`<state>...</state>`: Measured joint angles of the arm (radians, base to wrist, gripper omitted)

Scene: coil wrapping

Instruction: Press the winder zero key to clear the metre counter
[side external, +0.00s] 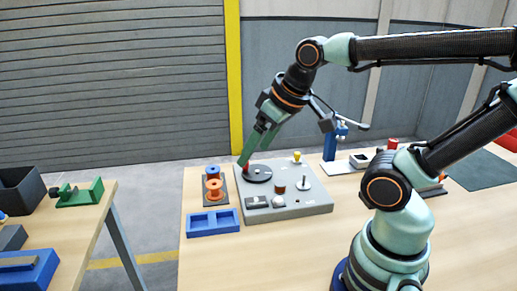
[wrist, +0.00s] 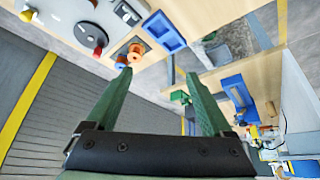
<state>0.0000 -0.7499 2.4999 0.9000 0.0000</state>
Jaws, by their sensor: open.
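The grey winder console (side external: 312,200) sits on the wooden table. A black disc (side external: 257,173) with a red knob is at its back left. On its front edge are a dark panel (side external: 257,202) and a pale round button (side external: 279,202); I cannot read which control is the zero key. The console shows partly in the wrist view (wrist: 65,15), at the top left. My gripper (side external: 244,162) is above the console's back left, by the red knob; touching or apart is unclear. In the wrist view my gripper (wrist: 160,73) has green fingers wide apart, with nothing between them.
Orange (side external: 214,187) and blue (side external: 212,170) spools stand left of the console, with a blue tray (side external: 213,222) in front. A yellow knob (side external: 297,156), brown knob (side external: 280,188) and pale post (side external: 304,183) rise from the console. A blue stand (side external: 330,145) is behind right.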

